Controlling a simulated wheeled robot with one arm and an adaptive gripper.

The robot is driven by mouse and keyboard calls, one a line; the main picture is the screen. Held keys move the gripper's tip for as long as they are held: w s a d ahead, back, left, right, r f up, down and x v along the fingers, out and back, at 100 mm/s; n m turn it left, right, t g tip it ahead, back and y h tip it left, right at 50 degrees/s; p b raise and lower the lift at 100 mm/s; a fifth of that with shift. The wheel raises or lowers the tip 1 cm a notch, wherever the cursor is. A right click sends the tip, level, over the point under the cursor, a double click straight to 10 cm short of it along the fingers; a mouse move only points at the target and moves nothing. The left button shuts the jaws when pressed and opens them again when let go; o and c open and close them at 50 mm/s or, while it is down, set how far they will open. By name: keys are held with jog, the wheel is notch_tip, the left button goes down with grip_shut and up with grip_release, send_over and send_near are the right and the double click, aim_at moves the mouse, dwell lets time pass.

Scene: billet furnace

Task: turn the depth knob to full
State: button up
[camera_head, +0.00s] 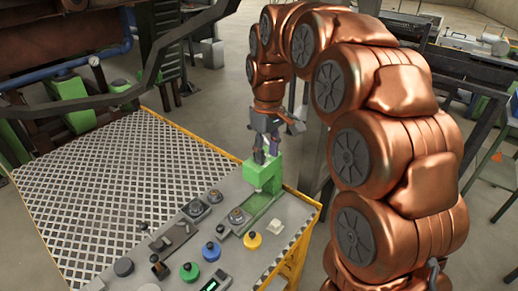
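A grey control panel (225,256) with several knobs and buttons lies below my gripper. Two small dark dial knobs sit on square plates, one on the right (237,215) and one on the left (195,208). No label is legible, so I cannot tell which control is the depth knob. My gripper (266,156) points down at the panel's far right end, just above a green upright block (263,176) on a green base. Its fingertips are small and partly merge with the block, so I cannot tell whether they touch it.
A metal grating (95,190) with yellow edges lies left. Machinery with blue pipes (60,68) stands behind.

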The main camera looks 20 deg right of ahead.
jog(key=shift+n+t, duration=0.3)
jog(key=shift+n, duration=0.4)
jog(key=w, duration=0.7)
jog(key=w+d+p, duration=0.1)
jog(key=w, duration=0.2)
jog(key=shift+w+f, duration=0.35)
jog(key=shift+f+p, duration=1.2)
jog(key=shift+f, duration=2.7)
jog(key=shift+c, duration=0.2)
grip_shut()
